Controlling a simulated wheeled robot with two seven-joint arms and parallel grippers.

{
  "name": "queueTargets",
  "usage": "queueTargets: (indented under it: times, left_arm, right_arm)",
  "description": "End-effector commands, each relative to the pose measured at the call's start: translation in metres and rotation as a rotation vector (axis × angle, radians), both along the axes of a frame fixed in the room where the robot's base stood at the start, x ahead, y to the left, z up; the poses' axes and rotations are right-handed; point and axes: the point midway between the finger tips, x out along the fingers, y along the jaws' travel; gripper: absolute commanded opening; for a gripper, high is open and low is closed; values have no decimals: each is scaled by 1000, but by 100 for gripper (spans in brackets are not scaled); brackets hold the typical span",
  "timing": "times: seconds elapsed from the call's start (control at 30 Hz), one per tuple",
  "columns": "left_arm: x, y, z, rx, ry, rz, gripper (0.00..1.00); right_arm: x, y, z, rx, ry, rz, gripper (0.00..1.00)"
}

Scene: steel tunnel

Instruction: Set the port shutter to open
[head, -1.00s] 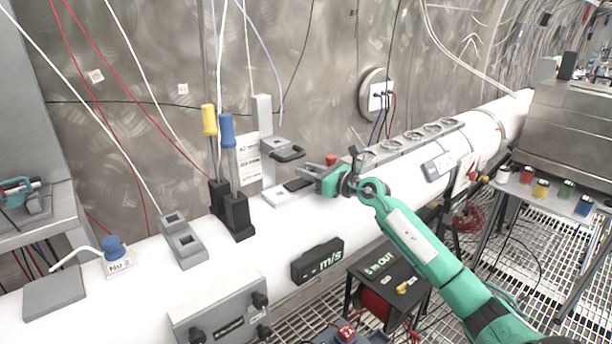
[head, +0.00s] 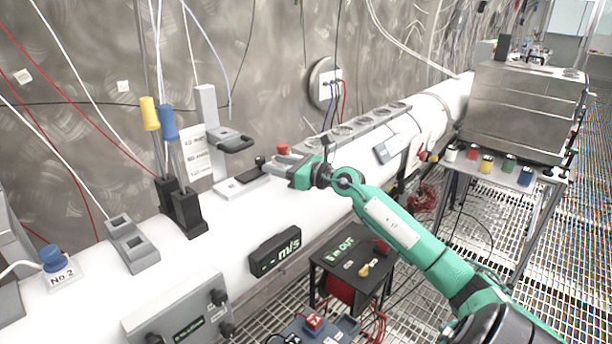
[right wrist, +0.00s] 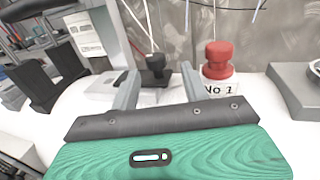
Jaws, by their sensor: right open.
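A low pale base plate with a dark slide and an upright black knob, which looks like the port shutter (head: 240,181), lies on top of the white tube. Its black knob (right wrist: 155,67) shows in the right wrist view, ahead of and between my fingers. My right gripper (head: 270,167) is open and empty, just right of the knob in the head view. It also shows in the right wrist view (right wrist: 158,84), with a finger on each side of the knob's line. I cannot tell whether the fingers touch it. My left gripper is out of view.
A red knob (right wrist: 218,58) labelled No 1 stands close to my right finger. A grey post with a black clamp (head: 230,141) rises behind the shutter. Black sockets with yellow and blue handles (head: 187,214) stand left. A dark m/s display (head: 275,251) is on the tube's front.

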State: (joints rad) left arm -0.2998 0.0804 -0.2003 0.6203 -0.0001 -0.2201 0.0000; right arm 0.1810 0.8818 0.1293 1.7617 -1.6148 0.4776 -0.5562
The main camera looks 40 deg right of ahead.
Motion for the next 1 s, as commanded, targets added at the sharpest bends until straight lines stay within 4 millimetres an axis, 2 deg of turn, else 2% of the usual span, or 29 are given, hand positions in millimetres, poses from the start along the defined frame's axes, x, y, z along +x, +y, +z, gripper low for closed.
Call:
queueTargets:
  times: [0.33,0.6,0.8,1.0]
  left_arm:
    - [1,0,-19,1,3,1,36]
    - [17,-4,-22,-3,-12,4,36]
    - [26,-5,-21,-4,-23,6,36]
    - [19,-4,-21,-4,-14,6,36]
  right_arm:
    - [-46,-17,-4,-2,2,-1,46]
    - [-73,-27,-2,0,1,-1,46]
    - [-80,-30,-1,0,0,-2,46]
    - [-81,-30,0,0,0,-1,46]
